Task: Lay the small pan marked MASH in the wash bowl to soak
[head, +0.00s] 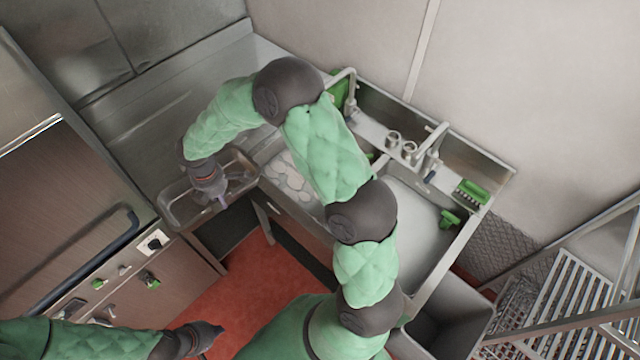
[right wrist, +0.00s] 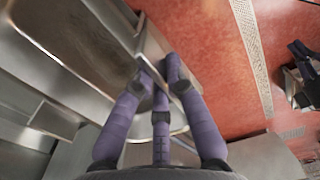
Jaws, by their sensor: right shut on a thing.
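A rectangular metal pan (head: 181,209) is at the left of the sink, by the counter's front edge. I cannot read any mark on it, or tell whether it rests on anything. My right gripper (head: 221,198) reaches down at it from above and is shut on its wall. In the right wrist view the fingers (right wrist: 162,80) close around the pan's metal edge (right wrist: 153,42). The sink's left bowl (head: 285,172) holds white suds and is partly hidden by my right arm. My left gripper (head: 212,332) is low over the red floor, away from the pan; its fingers are unclear.
The sink's right bowl (head: 415,215) looks pale inside, with a green item (head: 449,219) at its right edge. Taps (head: 428,150) stand behind. A green brush (head: 473,191) lies on the right ledge. A cooker front (head: 90,235) is at left, a wire rack (head: 570,300) at right.

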